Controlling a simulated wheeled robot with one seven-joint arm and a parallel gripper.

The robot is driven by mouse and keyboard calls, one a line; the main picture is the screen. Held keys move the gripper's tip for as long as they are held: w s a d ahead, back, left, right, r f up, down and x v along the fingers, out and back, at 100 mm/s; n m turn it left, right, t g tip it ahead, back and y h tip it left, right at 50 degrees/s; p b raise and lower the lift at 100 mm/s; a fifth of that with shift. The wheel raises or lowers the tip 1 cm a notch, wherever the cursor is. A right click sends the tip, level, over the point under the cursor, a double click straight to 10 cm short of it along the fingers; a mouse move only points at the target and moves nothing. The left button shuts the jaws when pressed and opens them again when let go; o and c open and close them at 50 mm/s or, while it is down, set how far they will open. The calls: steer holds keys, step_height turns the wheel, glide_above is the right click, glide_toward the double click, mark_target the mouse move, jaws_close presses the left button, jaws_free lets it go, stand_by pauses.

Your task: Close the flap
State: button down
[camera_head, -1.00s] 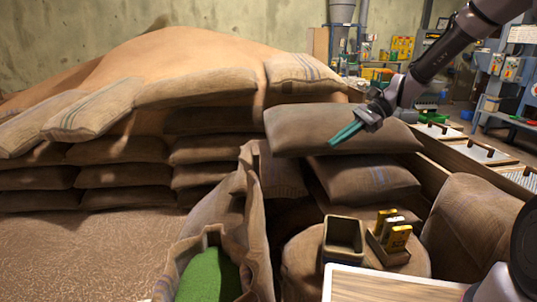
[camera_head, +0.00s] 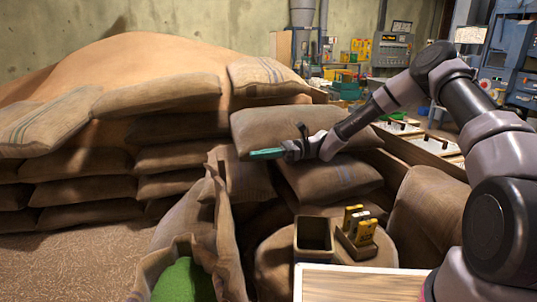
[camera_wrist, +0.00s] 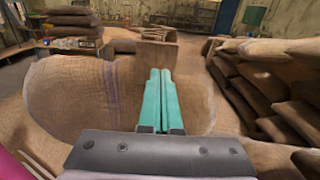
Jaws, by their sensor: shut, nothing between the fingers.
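I cannot make out with certainty which thing is the flap in either view. My gripper (camera_head: 254,154) has teal fingers and points left, in front of a large brown sack (camera_head: 280,128) on the stack in the head view. In the wrist view the two fingers (camera_wrist: 161,72) lie side by side, shut and empty. A big sack with purple stripes (camera_wrist: 85,95) fills the left and middle below them. An upright brown panel (camera_wrist: 148,54) stands just beyond the fingertips; I cannot tell what it belongs to.
Sacks are stacked at the left (camera_head: 90,178) before a grain heap (camera_head: 130,62). An open sack holds green grain (camera_head: 183,280). A square container (camera_head: 313,234) and yellow packets (camera_head: 360,226) stand at front centre. A grey control box (camera_head: 392,50) hangs at the back.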

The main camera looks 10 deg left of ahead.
steer(key=x, duration=0.8)
